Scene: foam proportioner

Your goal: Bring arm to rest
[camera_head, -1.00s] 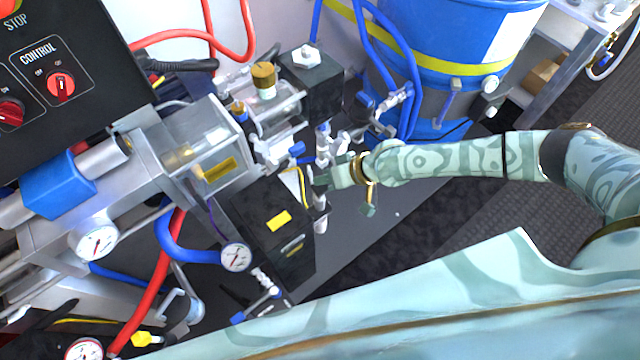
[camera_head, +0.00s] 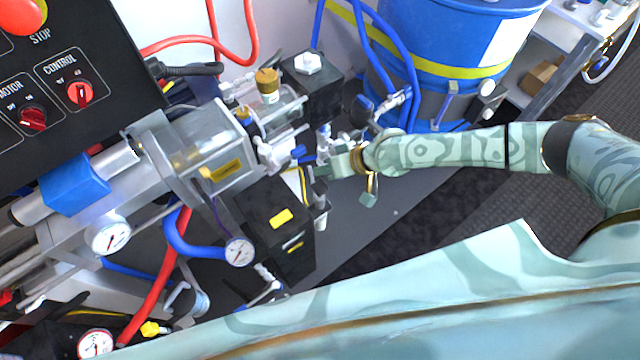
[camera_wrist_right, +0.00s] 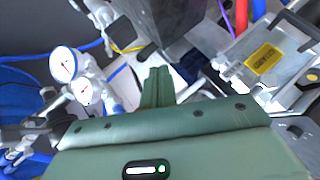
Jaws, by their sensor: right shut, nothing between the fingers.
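My right arm (camera_head: 450,150) comes in from the right in the head view. My right gripper (camera_head: 322,172) is at the right side of the machine, close to the black box with yellow labels (camera_head: 275,225) and the small blue-handled valves. In the right wrist view the gripper's green fingers (camera_wrist_right: 157,86) are together with nothing between them. Whether the fingertips touch the machine I cannot tell. My left gripper is not in view.
A control panel (camera_head: 60,75) with red knobs stands at upper left. A blue drum (camera_head: 440,40) with a yellow band stands behind my arm. Hoses and pressure gauges (camera_head: 239,251) surround the machine. Dark floor (camera_head: 400,235) below my forearm is clear.

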